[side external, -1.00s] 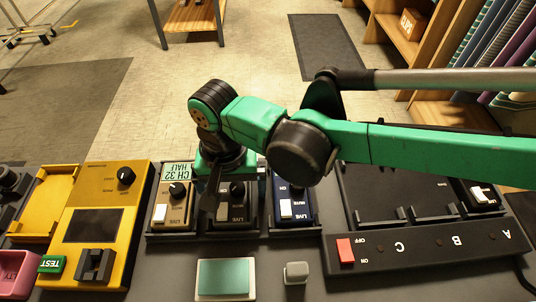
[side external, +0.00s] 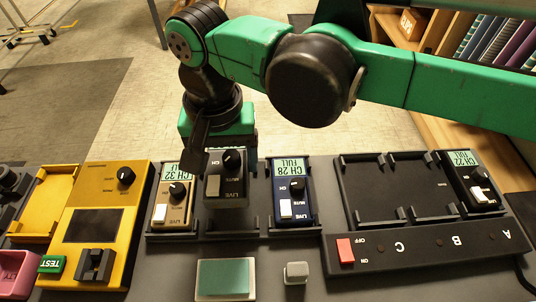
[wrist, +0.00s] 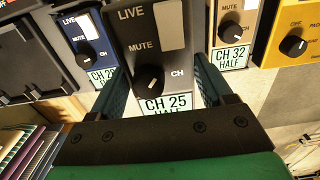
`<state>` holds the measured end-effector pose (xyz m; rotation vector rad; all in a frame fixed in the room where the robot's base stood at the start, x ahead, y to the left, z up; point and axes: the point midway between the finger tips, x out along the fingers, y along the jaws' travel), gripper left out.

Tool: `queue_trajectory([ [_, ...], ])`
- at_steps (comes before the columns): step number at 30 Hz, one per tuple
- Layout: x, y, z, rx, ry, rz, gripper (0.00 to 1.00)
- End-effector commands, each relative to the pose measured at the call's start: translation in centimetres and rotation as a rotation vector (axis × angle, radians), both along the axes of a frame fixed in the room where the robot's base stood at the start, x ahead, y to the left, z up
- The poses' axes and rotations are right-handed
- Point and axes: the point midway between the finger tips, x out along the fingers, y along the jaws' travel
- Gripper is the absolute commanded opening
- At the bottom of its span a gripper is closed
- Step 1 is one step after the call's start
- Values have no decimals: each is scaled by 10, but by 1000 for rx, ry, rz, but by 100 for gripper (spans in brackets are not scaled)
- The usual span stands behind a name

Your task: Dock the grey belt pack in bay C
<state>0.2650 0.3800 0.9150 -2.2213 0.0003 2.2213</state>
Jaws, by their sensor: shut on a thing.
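My gripper (side external: 224,152) is shut on the grey belt pack (side external: 227,190) and holds it upright just above the middle slot of the black tray (side external: 232,228). In the wrist view the pack (wrist: 148,45) sits between my fingers (wrist: 160,92), its screen reading CH 25, the lower line partly hidden. The black dock (side external: 430,252) at right has bays marked A, B and C from right to left. Bay C (side external: 372,192), the leftmost, is empty, as is bay B. A black belt pack (side external: 474,185) reading CH 22 FULL sits in bay A.
A tan pack (side external: 174,203) and a blue pack (side external: 291,195) flank the middle slot. The blue pack stands between the held pack and the dock. A yellow tester (side external: 95,225) is at left. A teal-topped pad (side external: 225,279) and a small grey block (side external: 296,272) lie in front.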

Motion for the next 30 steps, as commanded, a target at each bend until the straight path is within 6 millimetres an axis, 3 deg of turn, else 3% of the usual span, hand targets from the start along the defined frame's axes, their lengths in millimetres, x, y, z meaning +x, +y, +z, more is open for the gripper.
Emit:
queue_trajectory([
  [5, 4, -6, 22, 0, 0, -3, 11],
  [8, 13, -26, 27, 0, 0, -6, 11],
  [14, 28, -100, 23, 1, 0, -10, 11],
  [18, 23, -155, 16, 2, 0, -8, 11],
  [21, 15, -186, 10, 3, 0, -6, 11],
  [25, 5, -211, 4, 3, 0, -4, 11],
  [30, 0, -221, -4, 3, 0, -1, 11],
])
